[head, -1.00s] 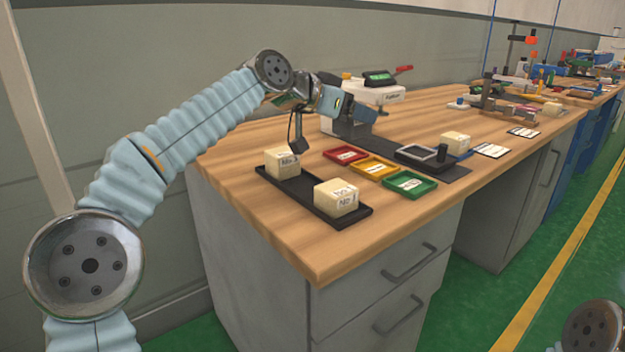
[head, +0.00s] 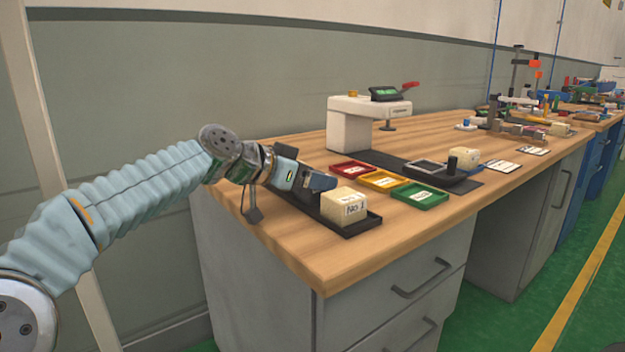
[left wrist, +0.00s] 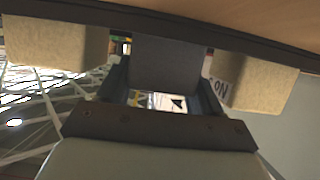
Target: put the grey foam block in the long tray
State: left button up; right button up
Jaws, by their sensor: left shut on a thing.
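The long black tray (head: 362,228) lies near the table's front left. A beige block (head: 344,207) with writing stands at its near end. In the left wrist view, two beige blocks (left wrist: 55,45) and (left wrist: 250,82) stand on either side, along the dark tray edge (left wrist: 190,35). My left gripper (head: 312,186) is over the tray's middle, shut on the grey foam block (left wrist: 165,62). The grey block (head: 321,183) sits between the beige blocks; whether it touches the tray floor is hidden. My arm hides the far beige block in the head view. My right gripper is out of view.
Red (head: 352,170), yellow (head: 381,180) and green (head: 419,196) small trays stand to the right of the long tray. Behind is a white device (head: 350,124) with a display. A loose beige block (head: 464,157) and a black tray-like item (head: 437,170) are farther right.

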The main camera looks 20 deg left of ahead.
pick_arm(q)
jog(key=shift+f, duration=0.2)
jog(key=o, duration=1)
jog(key=shift+r, duration=0.1)
jog(key=shift+o, duration=0.2)
jog(key=shift+r, duration=0.2)
jog(key=b+v, duration=0.1)
jog(key=v, duration=1.1)
